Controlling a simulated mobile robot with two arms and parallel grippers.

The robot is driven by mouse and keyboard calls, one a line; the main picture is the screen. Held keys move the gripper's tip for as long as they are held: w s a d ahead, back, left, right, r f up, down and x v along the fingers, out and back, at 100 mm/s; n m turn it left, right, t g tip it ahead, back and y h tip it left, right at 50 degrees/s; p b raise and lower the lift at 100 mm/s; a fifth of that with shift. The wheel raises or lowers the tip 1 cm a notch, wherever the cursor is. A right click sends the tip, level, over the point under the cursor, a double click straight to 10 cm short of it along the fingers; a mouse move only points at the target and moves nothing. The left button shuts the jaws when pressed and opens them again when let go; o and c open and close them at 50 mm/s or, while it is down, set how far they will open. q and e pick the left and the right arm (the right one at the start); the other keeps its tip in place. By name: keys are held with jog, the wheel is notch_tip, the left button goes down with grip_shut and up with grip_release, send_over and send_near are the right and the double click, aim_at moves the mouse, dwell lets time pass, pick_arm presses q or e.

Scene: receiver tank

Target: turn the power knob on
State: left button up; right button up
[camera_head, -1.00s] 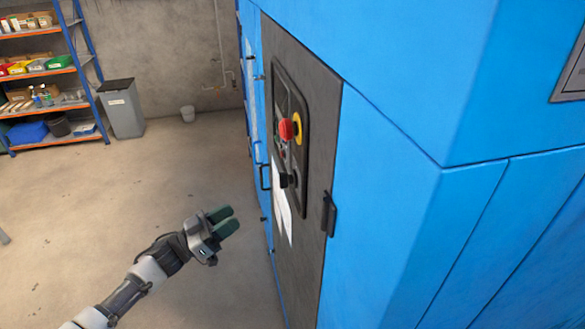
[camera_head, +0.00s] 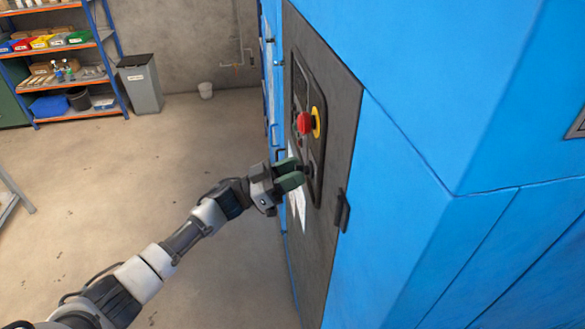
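The black power knob (camera_head: 308,170) sticks out of the dark control panel on the blue cabinet, below a red emergency button (camera_head: 305,123) with a yellow collar. My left gripper (camera_head: 298,173) is at the knob, with its two green fingers pointing at the panel. The fingers look slightly apart, and their tips reach the knob and partly hide it. I cannot tell whether they touch it. The knob's setting cannot be made out. My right gripper is not in view.
The blue cabinet (camera_head: 430,110) fills the right side. A black door handle (camera_head: 342,211) sits right of the panel, and white paper (camera_head: 298,210) hangs below the gripper.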

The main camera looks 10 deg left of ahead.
pick_arm(q)
jog(key=shift+w, duration=0.1)
jog(key=shift+c, duration=0.3)
grip_shut()
